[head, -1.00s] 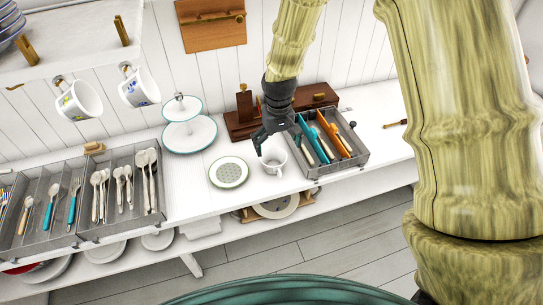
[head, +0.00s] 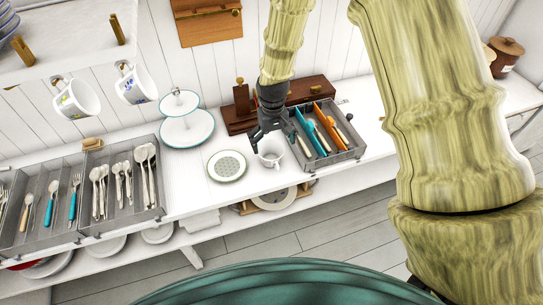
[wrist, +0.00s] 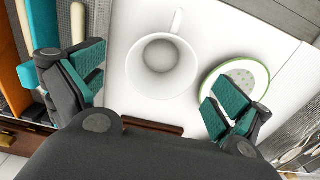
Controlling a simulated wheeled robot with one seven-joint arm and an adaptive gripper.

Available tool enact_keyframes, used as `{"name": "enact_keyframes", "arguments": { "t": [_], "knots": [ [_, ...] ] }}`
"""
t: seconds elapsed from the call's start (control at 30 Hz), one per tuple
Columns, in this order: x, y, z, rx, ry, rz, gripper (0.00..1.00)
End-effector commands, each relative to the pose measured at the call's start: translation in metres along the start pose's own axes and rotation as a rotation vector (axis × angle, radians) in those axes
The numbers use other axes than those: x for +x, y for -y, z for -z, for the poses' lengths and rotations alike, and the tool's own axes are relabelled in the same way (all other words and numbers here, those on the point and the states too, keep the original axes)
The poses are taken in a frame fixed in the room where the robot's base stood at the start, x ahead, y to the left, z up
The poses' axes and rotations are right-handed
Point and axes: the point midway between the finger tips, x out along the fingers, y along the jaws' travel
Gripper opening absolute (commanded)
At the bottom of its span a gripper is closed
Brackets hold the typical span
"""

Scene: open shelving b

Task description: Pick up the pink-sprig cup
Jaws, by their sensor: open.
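A white cup (head: 271,153) stands upright on the white counter, just below my gripper (head: 262,143). In the wrist view the cup (wrist: 162,66) is seen from above, empty, with its handle toward the top. No pink sprig shows on the side I can see, so I cannot tell its pattern. My gripper (wrist: 150,92) is open, its teal-padded fingers on either side of the cup's near part, holding nothing. Two more cups hang from hooks at the left: one with a blue and yellow-green motif (head: 77,100), one with blue marks (head: 137,85).
A green-rimmed plate (head: 227,166) is close left of the cup. A grey cutlery tray (head: 352,153) with orange and teal dividers is close right. A two-tier stand (head: 188,131) and brown wooden rack (head: 240,122) are behind. The counter's front edge is near.

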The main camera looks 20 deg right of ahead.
Motion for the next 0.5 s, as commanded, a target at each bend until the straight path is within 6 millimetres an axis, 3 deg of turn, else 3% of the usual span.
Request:
{"name": "enact_keyframes", "arguments": {
  "t": [0.5],
  "knots": [
    [0.042, 0.004, 0.001, 0.001, 0.000, 0.000, 1.00]
  ]
}}
